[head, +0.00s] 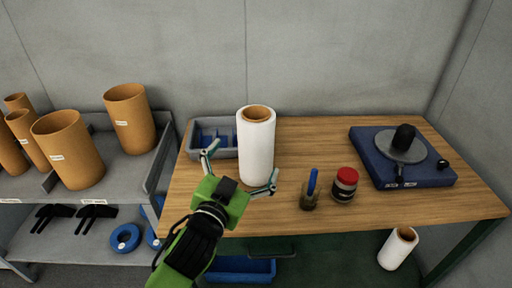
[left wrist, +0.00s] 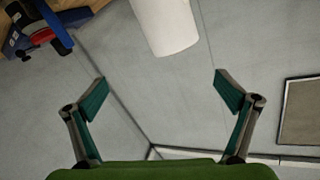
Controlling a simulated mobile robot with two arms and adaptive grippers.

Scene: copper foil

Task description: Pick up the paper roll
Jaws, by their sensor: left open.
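The paper roll (head: 257,150), white with a brown core, stands upright near the front-left part of the wooden table. My left gripper (head: 240,167) is open, in front of the roll in the head view, with one finger to each side of it in the picture. In the left wrist view, the white roll (left wrist: 166,24) shows at the top, beyond the open fingers of my left gripper (left wrist: 160,86), with clear space between. No finger is seen touching it. The right gripper is not in view.
Another white roll (head: 397,250) is below the table. Brown tubes (head: 68,150) stand on the left shelf.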

